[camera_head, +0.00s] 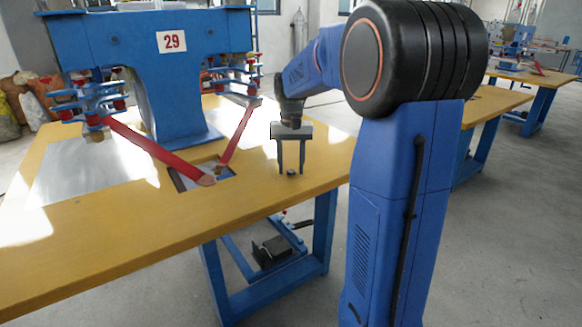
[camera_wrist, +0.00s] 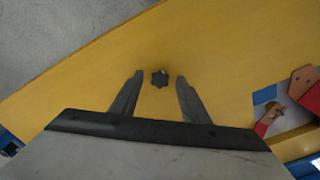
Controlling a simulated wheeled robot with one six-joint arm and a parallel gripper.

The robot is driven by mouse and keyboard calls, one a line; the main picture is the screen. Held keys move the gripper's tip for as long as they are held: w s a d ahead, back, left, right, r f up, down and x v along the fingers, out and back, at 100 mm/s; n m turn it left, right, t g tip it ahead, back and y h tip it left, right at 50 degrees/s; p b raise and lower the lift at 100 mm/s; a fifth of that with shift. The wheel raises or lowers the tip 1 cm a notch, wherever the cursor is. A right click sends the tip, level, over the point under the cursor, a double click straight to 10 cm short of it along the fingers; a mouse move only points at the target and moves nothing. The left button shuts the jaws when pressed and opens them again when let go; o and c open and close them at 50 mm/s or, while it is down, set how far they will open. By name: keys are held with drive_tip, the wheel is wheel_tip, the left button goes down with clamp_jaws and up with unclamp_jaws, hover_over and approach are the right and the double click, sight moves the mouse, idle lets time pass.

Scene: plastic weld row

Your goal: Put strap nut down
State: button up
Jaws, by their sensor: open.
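The strap nut (camera_wrist: 160,78) is a small dark, lobed piece on the yellow table top (camera_wrist: 105,75). In the head view the nut (camera_head: 291,172) shows as a small dark spot on the table (camera_head: 130,225), just below my fingertips. My gripper (camera_head: 291,170) points down over the table near its right front edge. In the wrist view my gripper (camera_wrist: 158,76) is open, with one finger on each side of the nut and a visible gap to both. I cannot tell how high the fingertips are above the table.
A blue machine (camera_head: 160,75) marked 29 stands on the table to the left. Its red arms (camera_head: 165,157) reach down beside a rectangular opening (camera_head: 200,174) in the table top. The table around the nut is clear. A pedal (camera_head: 272,251) sits below the table.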

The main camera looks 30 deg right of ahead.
wheel_tip(320, 180, up, 11)
drive_tip(key=s+a+n+t, duration=0.1)
drive_tip(key=s+a+n, duration=0.1)
drive_tip(key=s+a, duration=0.45)
drive_tip(key=s+a+f+n+t, duration=0.1)
drive_tip(key=s+a+f, duration=0.2)
drive_tip(key=s, duration=0.5)
drive_tip(key=s+a+f+n+t, duration=0.1)
drive_tip(key=s+a+f+n, duration=0.1)
drive_tip(key=s+f, duration=0.3)
drive_tip(key=s+a+f+n+t, duration=0.1)
drive_tip(key=s+a+f, duration=0.3)
drive_tip(key=s, duration=0.6)
drive_tip(key=shift+s+a+f+t, duration=0.15)
drive_tip(key=shift+s+f+t, duration=0.25)
drive_tip(key=shift+f, duration=0.15)
